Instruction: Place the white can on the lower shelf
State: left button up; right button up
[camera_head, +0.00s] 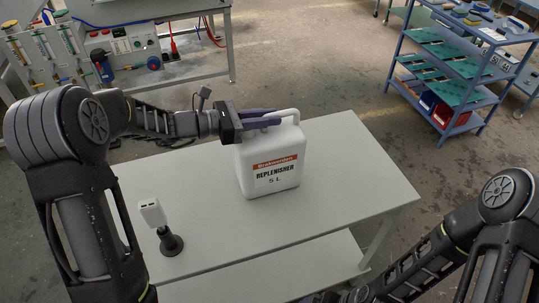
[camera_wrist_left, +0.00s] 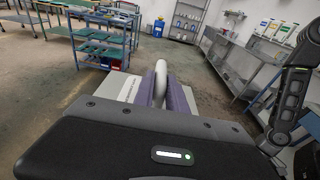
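The white can (camera_head: 270,172), labelled "REPLENISHER 5 L", stands upright on the white table's top (camera_head: 355,185). My left gripper (camera_head: 262,117) reaches it from the left, its purple fingers on either side of the can's handle. In the left wrist view, the white handle (camera_wrist_left: 160,80) lies between the fingers (camera_wrist_left: 162,97), which look closed on it. The table has a lower shelf (camera_head: 300,270), partly hidden under the top. A blue rack (camera_head: 465,75) with several shelves stands at the back right. My right arm is at the bottom right; its fingertips do not show.
A white handheld device on a black stand (camera_head: 170,240) is on the table's front left. A bench with equipment (camera_head: 125,50) is at the back left. Red and blue boxes (camera_head: 440,112) sit low in the rack. Open floor lies between table and rack.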

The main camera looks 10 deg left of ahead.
pick_arm(q)
grip_shut()
dwell(0.8)
notch_tip(320, 180, up, 10)
jog(key=shift+r+b, duration=0.1)
jog(key=shift+b, duration=0.35)
dwell(0.3)
dwell(0.6)
